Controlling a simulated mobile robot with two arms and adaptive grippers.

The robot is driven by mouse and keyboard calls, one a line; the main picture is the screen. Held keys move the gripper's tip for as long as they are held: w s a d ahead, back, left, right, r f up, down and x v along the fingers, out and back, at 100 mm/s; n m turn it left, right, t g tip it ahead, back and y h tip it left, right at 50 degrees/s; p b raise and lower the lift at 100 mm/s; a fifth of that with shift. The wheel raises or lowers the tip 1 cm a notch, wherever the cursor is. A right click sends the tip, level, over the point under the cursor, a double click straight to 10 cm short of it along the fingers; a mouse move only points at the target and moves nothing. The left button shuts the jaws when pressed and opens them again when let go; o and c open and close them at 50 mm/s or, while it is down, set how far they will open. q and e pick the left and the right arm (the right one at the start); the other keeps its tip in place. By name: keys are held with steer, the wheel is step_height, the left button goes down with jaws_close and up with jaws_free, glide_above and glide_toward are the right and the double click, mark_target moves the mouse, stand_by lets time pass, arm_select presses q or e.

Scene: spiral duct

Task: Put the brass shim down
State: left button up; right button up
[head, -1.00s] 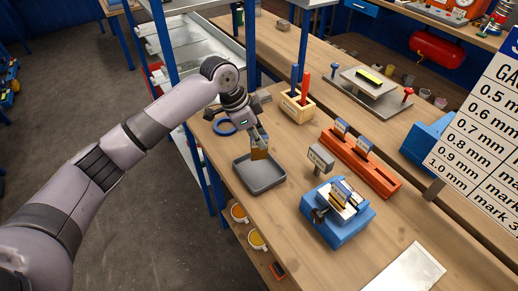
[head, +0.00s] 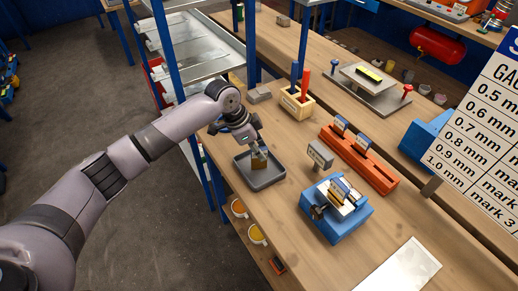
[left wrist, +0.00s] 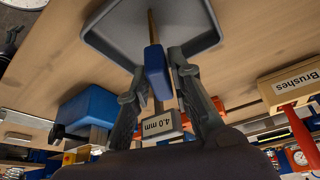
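The brass shim (head: 258,164) stands on edge, low inside the grey tray (head: 270,185) on the bench. My left gripper (head: 258,151) is above it, pointing down, with its fingers at the shim's upper part. In the left wrist view the shim's blue tag (left wrist: 156,70) lies between the two fingertips (left wrist: 157,66), and the brass edge runs to the tray floor (left wrist: 195,18). The fingers look closed on the tag. I cannot tell whether the shim's lower edge touches the tray. My right gripper is not in view.
A blue fixture (head: 335,225) and a grey labelled block (head: 320,153) stand right of the tray. An orange rack (head: 360,160) and a wooden brush box (head: 297,105) are behind. A blue ring (head: 215,127) is partly behind my arm. The bench's left edge is close to the tray.

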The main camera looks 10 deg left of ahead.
arm_select(q)
steer(key=shift+o, duration=1.2)
steer(key=shift+r, duration=0.1)
steer(key=b+v, duration=0.2)
steer(key=v, duration=1)
